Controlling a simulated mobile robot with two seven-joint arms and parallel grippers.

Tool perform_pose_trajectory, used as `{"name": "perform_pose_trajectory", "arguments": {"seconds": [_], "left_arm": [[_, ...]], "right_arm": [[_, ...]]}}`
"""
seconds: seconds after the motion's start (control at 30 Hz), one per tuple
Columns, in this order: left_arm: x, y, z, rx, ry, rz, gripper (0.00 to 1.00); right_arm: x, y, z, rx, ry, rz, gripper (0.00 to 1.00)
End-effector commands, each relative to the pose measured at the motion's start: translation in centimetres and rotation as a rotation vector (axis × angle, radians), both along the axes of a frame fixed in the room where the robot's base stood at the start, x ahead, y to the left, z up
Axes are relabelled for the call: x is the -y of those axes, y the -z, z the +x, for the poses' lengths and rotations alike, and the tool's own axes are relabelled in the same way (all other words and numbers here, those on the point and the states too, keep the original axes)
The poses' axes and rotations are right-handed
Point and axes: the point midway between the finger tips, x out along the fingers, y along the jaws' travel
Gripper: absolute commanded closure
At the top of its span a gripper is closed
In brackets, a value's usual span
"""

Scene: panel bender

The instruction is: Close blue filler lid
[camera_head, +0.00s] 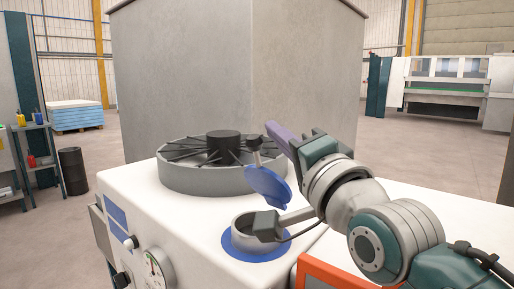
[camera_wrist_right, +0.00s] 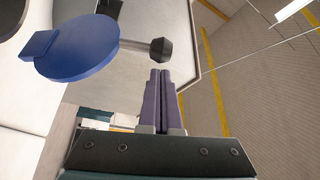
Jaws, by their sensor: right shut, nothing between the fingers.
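The blue filler lid (camera_head: 267,187) is open and stands steeply tilted above the filler neck (camera_head: 239,233), which has a blue ring around its base. A dark knob (camera_head: 254,143) on a short stem sticks out from the lid. In the right wrist view the lid (camera_wrist_right: 75,47) is at upper left, with its black knob (camera_wrist_right: 160,51) just beyond the fingertips. My right gripper (camera_head: 271,128) has its purple fingers beside the knob, to its right in the head view. In the wrist view the fingers (camera_wrist_right: 160,74) are together and empty. The neck's opening is partly hidden. My left gripper is out of view.
A round grey fan housing (camera_head: 176,181) with black spokes lies behind the lid on the white machine top (camera_head: 200,215). A large grey cabinet (camera_head: 230,60) rises behind. A pressure gauge (camera_head: 153,268) is on the front. An orange-framed panel (camera_head: 312,275) lies below my right arm.

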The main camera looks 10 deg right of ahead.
Motion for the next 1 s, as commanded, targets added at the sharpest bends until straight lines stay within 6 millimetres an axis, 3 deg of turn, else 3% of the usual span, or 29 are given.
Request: {"name": "perform_pose_trajectory", "arguments": {"seconds": [0.03, 0.6, 1.0], "left_arm": [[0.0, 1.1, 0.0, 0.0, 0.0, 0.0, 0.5], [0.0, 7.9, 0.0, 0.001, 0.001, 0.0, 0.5], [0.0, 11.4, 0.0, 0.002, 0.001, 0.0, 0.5]], "right_arm": [[-0.5, 0.9, -0.4, 0.025, -0.002, -0.032, 1.0], [-5.7, 5.5, -4.4, 0.359, -0.001, -0.465, 1.0], [-7.7, 9.7, -6.0, 0.353, 0.0, -0.454, 1.0]]}}
